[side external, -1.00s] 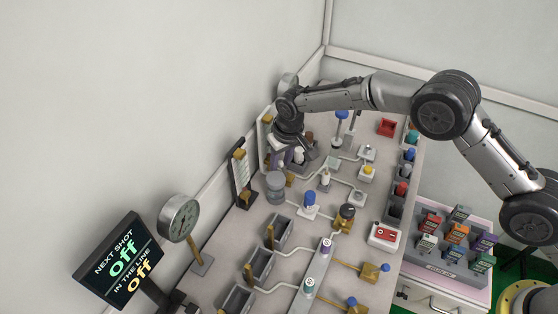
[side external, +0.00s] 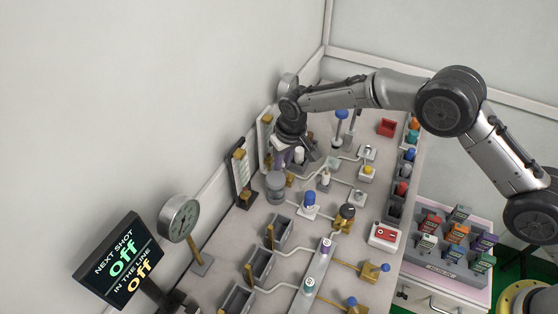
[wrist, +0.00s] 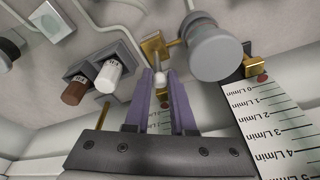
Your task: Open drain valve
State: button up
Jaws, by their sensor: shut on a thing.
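A small brass valve (wrist: 153,46) shows in the wrist view, fixed to the bench beside a grey round-topped vessel (wrist: 212,52). A small white-tipped handle (wrist: 159,78) stands in front of it and looks like part of the valve. My gripper (wrist: 160,85) has purple fingers on both sides of this white tip and is shut on it. In the side view my gripper (side external: 281,158) is low at the far end of the bench by the wall. My wrist hides most of the valve there, and no label on it can be read.
A flow scale (wrist: 275,120) marked in L/min stands at the right of the wrist view. A brown-capped vial (wrist: 75,90) and a white-capped vial (wrist: 108,76) sit in grey holders to the left. The bench (side external: 235,225) is crowded with several fittings and pipes.

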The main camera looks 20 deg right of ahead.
jog(key=shift+s+d+f, duration=0.15)
jog(key=shift+s+d, duration=0.05)
jog(key=shift+d, duration=0.05)
jog(key=shift+s+d, duration=0.2)
jog(key=shift+d, duration=0.05)
jog(key=shift+s+d+f, duration=0.1)
jog(key=shift+s+d, duration=0.2)
jog(key=shift+d, duration=0.1)
jog(key=shift+s+d, duration=0.4)
jog(key=o, duration=1.3)
jog(key=shift+a, duration=0.1)
jog(key=shift+s+a, duration=0.1)
jog(key=shift+a, duration=0.1)
